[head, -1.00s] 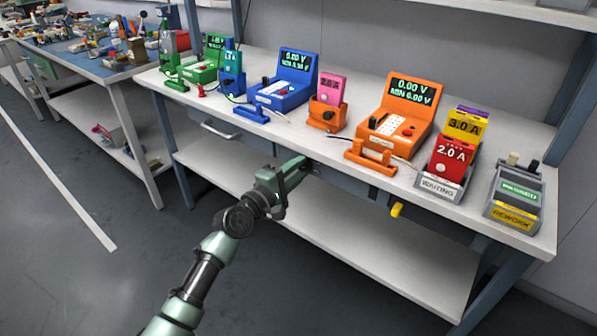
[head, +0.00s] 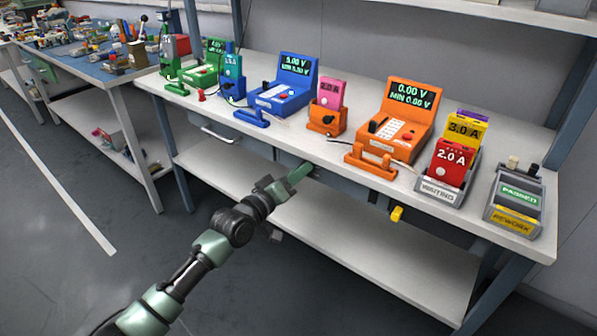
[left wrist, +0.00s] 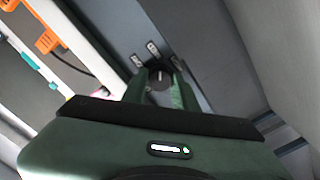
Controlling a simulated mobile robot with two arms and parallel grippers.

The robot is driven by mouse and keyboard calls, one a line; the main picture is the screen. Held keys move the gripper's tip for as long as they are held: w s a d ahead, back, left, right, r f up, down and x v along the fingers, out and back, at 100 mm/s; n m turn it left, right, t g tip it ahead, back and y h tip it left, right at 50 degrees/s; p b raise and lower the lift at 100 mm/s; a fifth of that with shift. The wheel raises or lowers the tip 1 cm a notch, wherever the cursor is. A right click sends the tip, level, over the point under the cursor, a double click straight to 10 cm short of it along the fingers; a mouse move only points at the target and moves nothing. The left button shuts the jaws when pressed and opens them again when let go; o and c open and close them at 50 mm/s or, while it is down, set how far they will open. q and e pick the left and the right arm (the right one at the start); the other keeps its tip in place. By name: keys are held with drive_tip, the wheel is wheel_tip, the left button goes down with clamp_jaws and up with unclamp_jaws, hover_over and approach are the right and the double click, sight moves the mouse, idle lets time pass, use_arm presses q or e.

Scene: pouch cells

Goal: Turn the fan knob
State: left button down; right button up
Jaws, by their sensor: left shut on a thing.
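The fan knob (left wrist: 160,78) is a dark round knob with a light pointer line, on a grey panel under the bench top. It shows in the left wrist view between the two green fingers of my left gripper (left wrist: 156,88), which is shut on it. In the head view my left gripper (head: 300,174) reaches the panel under the bench's front edge, and the knob is hidden there. My right gripper is not in view.
The bench top (head: 355,200) above carries a blue tester (head: 290,85), an orange tester (head: 404,112) and grey bins (head: 515,200). A yellow piece (head: 397,214) hangs below its front edge. A white lower shelf (head: 390,260) lies beneath, with open floor in front.

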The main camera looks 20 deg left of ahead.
use_arm(q)
drive_tip(key=shift+f+m+p, duration=0.15)
drive_tip(key=shift+m+p, duration=2)
drive_tip(key=shift+m, duration=3.25)
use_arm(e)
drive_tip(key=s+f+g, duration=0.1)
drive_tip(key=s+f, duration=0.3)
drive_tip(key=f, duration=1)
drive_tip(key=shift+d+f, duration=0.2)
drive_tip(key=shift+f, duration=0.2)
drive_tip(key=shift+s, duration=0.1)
use_arm(q)
drive_tip(key=c, duration=1.1)
unclamp_jaws()
drive_tip(key=p+v, duration=0.1)
drive_tip(key=v, duration=0.7)
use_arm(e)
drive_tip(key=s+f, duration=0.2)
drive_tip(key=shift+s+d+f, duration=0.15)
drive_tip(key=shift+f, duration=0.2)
